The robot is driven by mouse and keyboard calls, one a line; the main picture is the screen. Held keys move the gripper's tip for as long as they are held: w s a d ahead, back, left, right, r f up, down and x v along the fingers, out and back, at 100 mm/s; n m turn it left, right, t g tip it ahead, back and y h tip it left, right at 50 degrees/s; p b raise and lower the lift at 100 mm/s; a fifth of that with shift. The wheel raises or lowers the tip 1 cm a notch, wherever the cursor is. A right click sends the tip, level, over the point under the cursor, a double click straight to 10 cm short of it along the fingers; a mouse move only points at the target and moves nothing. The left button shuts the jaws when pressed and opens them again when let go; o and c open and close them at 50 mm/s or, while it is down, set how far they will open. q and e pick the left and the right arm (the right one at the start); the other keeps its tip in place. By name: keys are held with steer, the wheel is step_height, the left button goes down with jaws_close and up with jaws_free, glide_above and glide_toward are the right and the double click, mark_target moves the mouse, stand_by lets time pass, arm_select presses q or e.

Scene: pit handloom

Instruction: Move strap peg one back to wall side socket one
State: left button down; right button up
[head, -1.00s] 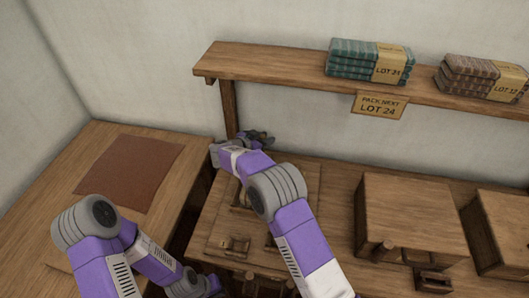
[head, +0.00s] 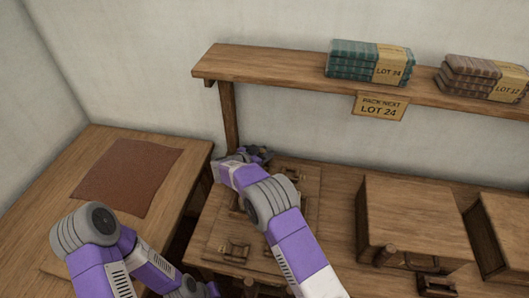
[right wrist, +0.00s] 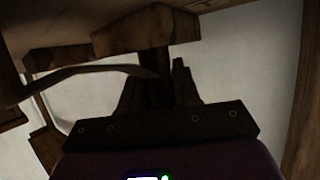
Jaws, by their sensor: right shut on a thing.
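My right gripper (head: 258,154) is at the far end of the wooden board (head: 213,243), close to the shelf post. In the right wrist view its dark fingers (right wrist: 158,92) are shut on a dark upright piece (right wrist: 156,65), which looks like the strap peg. A thin brown strap-like piece (right wrist: 85,75) runs left from it. The board carries several small wooden fittings, among them one at its near end (head: 235,250). My right forearm hides part of the board, and I cannot tell which fitting is wall side socket one. My left arm is at lower left; its fingertips are out of frame.
A shelf (head: 290,84) with cloth stacks (head: 365,63) runs along the wall above the board, on a post (head: 228,115) beside my right gripper. Wooden boxes (head: 415,215) stand to the right. A side table (head: 60,225) with a brown cloth (head: 130,177) is at left.

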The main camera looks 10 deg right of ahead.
steer(key=o, duration=1)
steer(key=shift+s+f, duration=0.1)
steer(key=shift+f, duration=0.35)
steer(key=shift+r, duration=0.25)
steer(key=shift+r+p+v, duration=0.2)
steer(key=shift+p+v, duration=0.3)
steer(key=shift+v, duration=1.55)
steer(key=shift+r+p+v, duration=0.15)
steer(key=shift+p+v, duration=0.3)
steer(key=shift+v, duration=1.6)
steer(key=shift+r+p+v, duration=0.2)
steer(key=shift+p+v, duration=0.3)
steer(key=shift+v, duration=1.55)
steer(key=shift+d, duration=0.15)
